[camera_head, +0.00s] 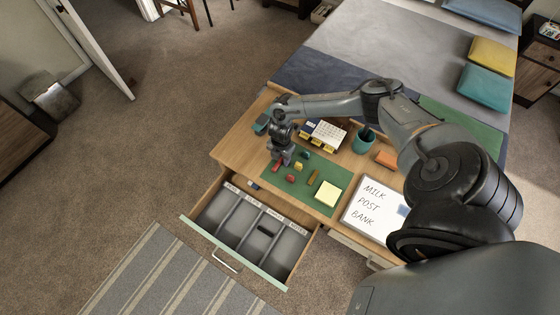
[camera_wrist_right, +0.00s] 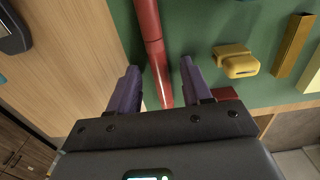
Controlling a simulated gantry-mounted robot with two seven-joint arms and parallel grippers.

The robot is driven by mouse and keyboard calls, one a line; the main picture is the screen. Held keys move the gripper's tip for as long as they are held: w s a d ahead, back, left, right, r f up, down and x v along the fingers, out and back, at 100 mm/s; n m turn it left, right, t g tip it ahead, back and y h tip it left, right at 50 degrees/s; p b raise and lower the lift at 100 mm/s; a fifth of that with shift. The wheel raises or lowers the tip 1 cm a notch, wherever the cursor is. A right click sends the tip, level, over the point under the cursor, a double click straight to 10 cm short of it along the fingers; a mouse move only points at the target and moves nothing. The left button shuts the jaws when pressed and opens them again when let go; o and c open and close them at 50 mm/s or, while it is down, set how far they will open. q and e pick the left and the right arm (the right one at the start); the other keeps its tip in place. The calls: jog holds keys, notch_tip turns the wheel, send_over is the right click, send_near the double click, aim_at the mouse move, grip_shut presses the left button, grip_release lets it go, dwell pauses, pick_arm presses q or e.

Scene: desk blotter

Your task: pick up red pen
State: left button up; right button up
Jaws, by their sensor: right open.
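The red pen (camera_head: 276,168) lies near the left edge of the green blotter (camera_head: 337,174). In the right wrist view the pen (camera_wrist_right: 151,42) runs from the top edge down between my two fingers, and its lower end is close to the fingertips. My right gripper (camera_head: 280,158) is above the pen in the head view and partly covers it. In the wrist view the right gripper (camera_wrist_right: 160,82) is open, with one purple finger on either side of the pen. Whether the fingers are level with the pen is hard to tell. My left gripper is not in view.
A red block (camera_head: 290,178), a yellow sharpener-like piece (camera_wrist_right: 237,62) and a gold bar (camera_wrist_right: 294,46) lie right of the pen. Yellow sticky notes (camera_head: 328,193) and a whiteboard (camera_head: 374,207) are farther right. An open, divided drawer (camera_head: 232,248) juts out in front.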

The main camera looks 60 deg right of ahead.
jog(key=shift+c, duration=0.5)
grip_shut()
